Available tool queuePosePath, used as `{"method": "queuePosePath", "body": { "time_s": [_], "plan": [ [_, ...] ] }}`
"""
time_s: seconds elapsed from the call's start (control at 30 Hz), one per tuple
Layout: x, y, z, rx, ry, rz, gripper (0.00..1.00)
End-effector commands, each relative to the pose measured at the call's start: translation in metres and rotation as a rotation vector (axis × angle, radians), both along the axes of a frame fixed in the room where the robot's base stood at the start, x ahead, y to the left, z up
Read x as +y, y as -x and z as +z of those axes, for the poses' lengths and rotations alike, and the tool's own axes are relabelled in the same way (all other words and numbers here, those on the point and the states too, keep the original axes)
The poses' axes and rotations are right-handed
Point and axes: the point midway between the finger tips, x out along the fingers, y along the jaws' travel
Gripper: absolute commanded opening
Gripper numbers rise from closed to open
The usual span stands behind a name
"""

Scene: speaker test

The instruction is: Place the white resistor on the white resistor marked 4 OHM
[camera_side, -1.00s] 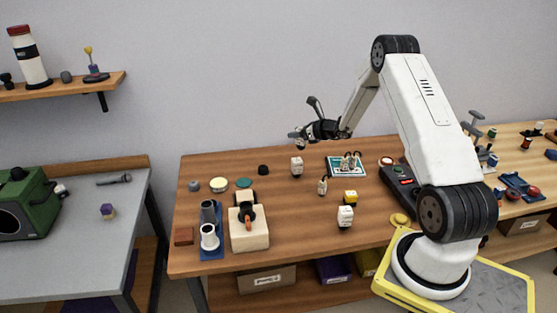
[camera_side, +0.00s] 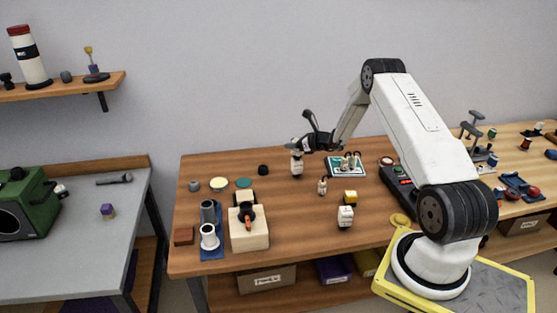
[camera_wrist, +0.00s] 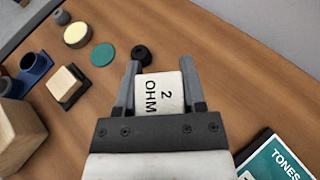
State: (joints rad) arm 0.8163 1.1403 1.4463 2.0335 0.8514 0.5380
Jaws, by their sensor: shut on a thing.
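A white resistor block (camera_side: 297,169) stands upright at the back middle of the wooden bench. In the wrist view its top reads 2 OHM (camera_wrist: 162,95). My gripper (camera_side: 297,151) is down at its upper part, and in the wrist view the jaws (camera_wrist: 160,70) are shut on it, one finger on each side. The block appears to be still on the bench. A second white resistor block (camera_side: 345,218) stands nearer the front, right of the middle, beside a yellow block (camera_side: 350,197). The marking on this second block is too small to read.
A teal board marked TONES (camera_wrist: 272,163) lies to the right of the held block. A small pale figure-like object (camera_side: 323,187) stands between the two resistors.

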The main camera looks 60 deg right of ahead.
Motion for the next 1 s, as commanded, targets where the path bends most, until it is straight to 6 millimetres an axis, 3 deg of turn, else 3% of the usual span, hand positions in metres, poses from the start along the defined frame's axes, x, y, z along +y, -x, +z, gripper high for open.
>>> {"method": "queuePosePath", "body": {
  "time_s": [0.47,0.5,0.6,1.0],
  "plan": [
    [-0.0001,0.0000,-0.0055,-0.001,0.001,0.000,0.00],
    [0.0000,0.0001,-0.0063,0.000,0.001,0.000,0.55],
    [0.0000,0.0002,-0.0059,0.000,0.001,0.000,0.87],
    [-0.0002,0.0000,-0.0042,-0.001,0.001,0.000,0.88]
  ]
}}
